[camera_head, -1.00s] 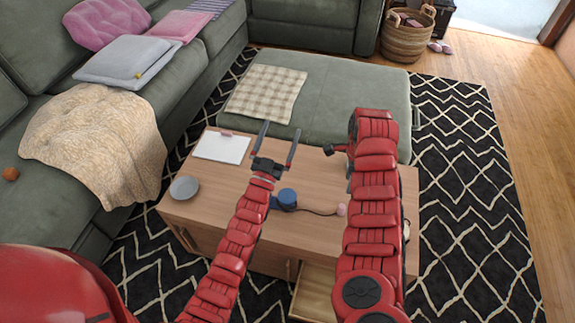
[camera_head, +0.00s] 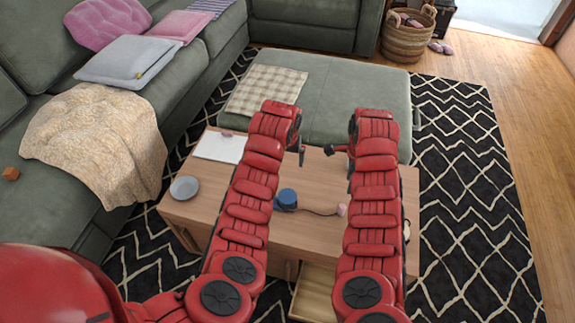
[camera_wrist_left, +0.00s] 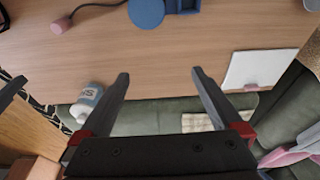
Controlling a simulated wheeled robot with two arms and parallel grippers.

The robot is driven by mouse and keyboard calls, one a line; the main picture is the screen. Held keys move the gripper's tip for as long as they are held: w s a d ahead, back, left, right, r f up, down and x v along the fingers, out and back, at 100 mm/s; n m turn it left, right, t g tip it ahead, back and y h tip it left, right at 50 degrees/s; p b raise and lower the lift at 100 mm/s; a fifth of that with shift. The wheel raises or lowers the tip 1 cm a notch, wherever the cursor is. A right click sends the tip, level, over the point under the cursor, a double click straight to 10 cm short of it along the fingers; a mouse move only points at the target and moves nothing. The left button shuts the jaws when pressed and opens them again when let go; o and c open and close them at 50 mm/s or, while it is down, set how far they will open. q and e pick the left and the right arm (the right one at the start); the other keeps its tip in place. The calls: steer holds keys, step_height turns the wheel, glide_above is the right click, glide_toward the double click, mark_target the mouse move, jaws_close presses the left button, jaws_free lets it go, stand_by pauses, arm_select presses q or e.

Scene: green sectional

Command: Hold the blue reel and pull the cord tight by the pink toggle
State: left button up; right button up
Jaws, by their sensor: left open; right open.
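The blue reel (camera_head: 288,196) sits on the wooden coffee table (camera_head: 225,210), between my two arms, with a blue block beside it. A dark cord (camera_head: 315,211) runs right from it to the pink toggle (camera_head: 342,209), beside my right arm. The left wrist view shows the reel (camera_wrist_left: 146,12) at the top edge, partly cut off, and the toggle (camera_wrist_left: 60,27) to its left. My left gripper (camera_wrist_left: 160,76) is open and empty, over the table away from the reel. In the head view it (camera_head: 302,150) is mostly hidden by its arm. My right gripper (camera_head: 336,150) is open, beyond the toggle.
A white pad (camera_head: 217,147) and a grey bowl (camera_head: 184,187) are on the table's left. A white and blue bottle (camera_wrist_left: 86,102) shows near the left finger in the wrist view. A drawer (camera_head: 316,296) stands open at the front. A green ottoman (camera_head: 345,95) borders the table's back.

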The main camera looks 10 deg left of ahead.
arm_select(q)
step_height(320, 180, up, 2)
steer(key=g, duration=0.2)
glide_above(287, 196)
steer(key=shift+g, duration=0.3)
step_height(287, 196, down, 15)
steer(key=shift+s+f, duration=0.1)
steer(key=shift+f, duration=1)
steer(key=c, duration=1.2)
steer(key=shift+c, duration=0.2)
